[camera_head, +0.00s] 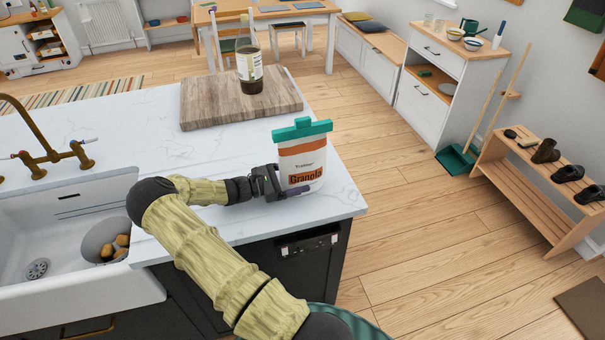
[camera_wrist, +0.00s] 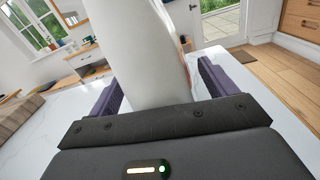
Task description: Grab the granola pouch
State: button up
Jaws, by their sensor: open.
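The granola pouch (camera_head: 302,158) stands upright on the white marble counter near its right front corner. It is white with an orange band, a "Granola" label and a teal clip along its top. My gripper (camera_head: 283,189) is at the lower left side of the pouch, low over the counter. In the wrist view the pale side of the pouch (camera_wrist: 150,55) rises between the two purple fingers of my gripper (camera_wrist: 160,90). The fingers are open, one on each side of the pouch. Gaps show beside it, though contact is hard to judge.
A wooden board (camera_head: 205,104) with a dark bottle (camera_head: 249,72) on it lies behind the pouch. A sink (camera_head: 60,235) with a bowl (camera_head: 108,238) and brass tap (camera_head: 47,150) is at left. The counter's edge is close to the pouch's right.

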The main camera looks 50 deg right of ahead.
aim_at(294, 151)
jog(key=c, duration=1.4)
jog(key=shift+o, duration=0.2)
jog(key=shift+r, duration=0.15)
notch_tip(294, 151, up, 10)
jog(key=shift+f+b, duration=0.1)
jog(key=shift+b, duration=0.85)
